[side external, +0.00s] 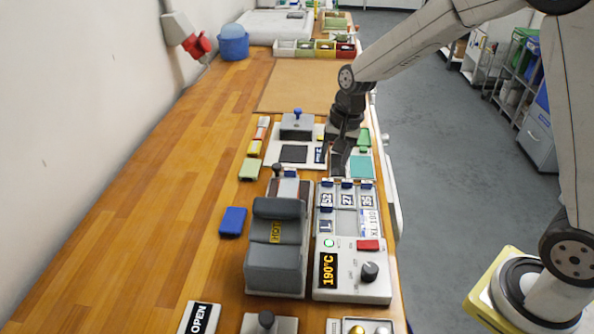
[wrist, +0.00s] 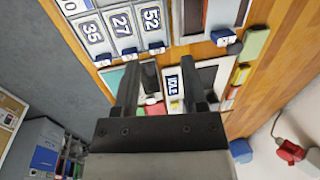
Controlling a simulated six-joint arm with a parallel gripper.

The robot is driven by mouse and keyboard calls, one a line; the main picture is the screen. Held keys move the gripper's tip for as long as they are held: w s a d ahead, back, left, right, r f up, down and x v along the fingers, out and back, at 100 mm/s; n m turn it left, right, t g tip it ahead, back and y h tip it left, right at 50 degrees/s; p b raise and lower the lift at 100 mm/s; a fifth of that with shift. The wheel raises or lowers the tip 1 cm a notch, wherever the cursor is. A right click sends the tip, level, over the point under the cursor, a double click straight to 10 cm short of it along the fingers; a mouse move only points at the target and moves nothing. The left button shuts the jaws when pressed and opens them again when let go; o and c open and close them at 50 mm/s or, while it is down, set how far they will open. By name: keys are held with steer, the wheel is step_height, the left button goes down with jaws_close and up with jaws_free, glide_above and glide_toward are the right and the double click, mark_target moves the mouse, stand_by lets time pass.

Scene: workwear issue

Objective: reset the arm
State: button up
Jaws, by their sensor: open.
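My gripper (side external: 338,168) is open and points down over the work stations on the bench, left of the floor side. In the wrist view its two dark fingers (wrist: 166,70) stand apart with no item held between them. A white label tile (wrist: 172,86) with dark lettering shows in the gap, lying on the station beyond. The same tile (side external: 320,155) shows beside the fingers in the side view. How high the fingertips are above the bench cannot be told exactly.
A grey press marked HOT (side external: 275,255) and a control box (side external: 350,272) reading 190°C stand close in front. A rack of number tiles (side external: 346,200) is just before my gripper. A blue block (side external: 232,221) lies left. The left bench surface (side external: 150,210) is clear.

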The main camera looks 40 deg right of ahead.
steer(key=s+d+f+n+t+h, duration=0.1)
steer(key=s+f+n, duration=0.1)
steer(key=s+n, duration=0.7)
steer(key=s, duration=0.7)
steer(key=shift+h, duration=0.3)
